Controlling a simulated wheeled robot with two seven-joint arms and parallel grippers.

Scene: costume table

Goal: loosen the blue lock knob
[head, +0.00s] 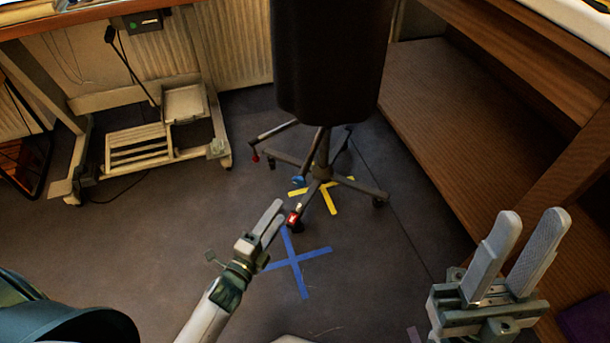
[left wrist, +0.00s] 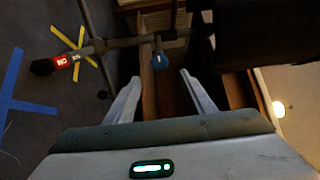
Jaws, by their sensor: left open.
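The blue lock knob (head: 298,181) shows low on the wheeled base (head: 322,165) of a dark dress-form-like stand (head: 330,60). In the left wrist view the blue knob (left wrist: 160,62) lies ahead of the two fingertips, roughly between them in the picture. My left gripper (head: 272,214) is open and empty, below and left of the knob in the head view. Its fingers (left wrist: 159,78) show apart in the left wrist view, with no contact on the knob visible. My right gripper (head: 532,222) is open and empty at the lower right, away from the stand.
A red tag (head: 292,218) sits on one base leg near my left gripper. Yellow tape (head: 330,200) and a blue tape cross (head: 296,263) mark the floor. A wooden shelf (head: 470,120) stands right; a wheeled metal frame (head: 150,140) stands left. The floor at left is mostly clear.

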